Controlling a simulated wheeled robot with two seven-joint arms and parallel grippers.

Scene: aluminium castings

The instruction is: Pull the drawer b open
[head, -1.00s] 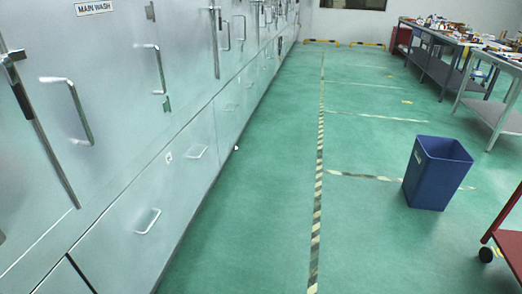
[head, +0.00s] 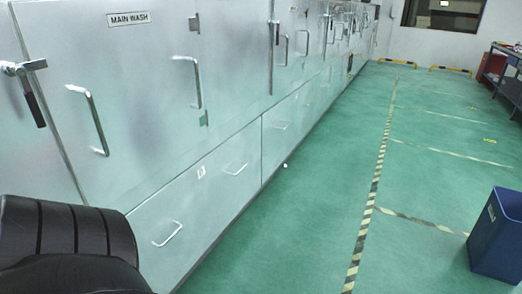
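A wide silver drawer front (head: 205,215) sits low in the metal cabinet row on the left and looks shut. It carries two bar handles, a near one (head: 168,234) and a far one (head: 236,169). A small label (head: 201,171) on it is too small to read. Beyond a seam is another shut low front (head: 290,122) with a small handle (head: 281,125). I cannot tell which front is drawer b. A dark ribbed part of my own arm fills the lower left corner. Neither gripper shows.
Tall upper doors with upright handles stand above, one marked MAIN WASH (head: 129,19). A latch (head: 33,90) juts out at far left. A blue bin (head: 497,240) stands at the right. The green floor (head: 300,220) beside the cabinets is clear.

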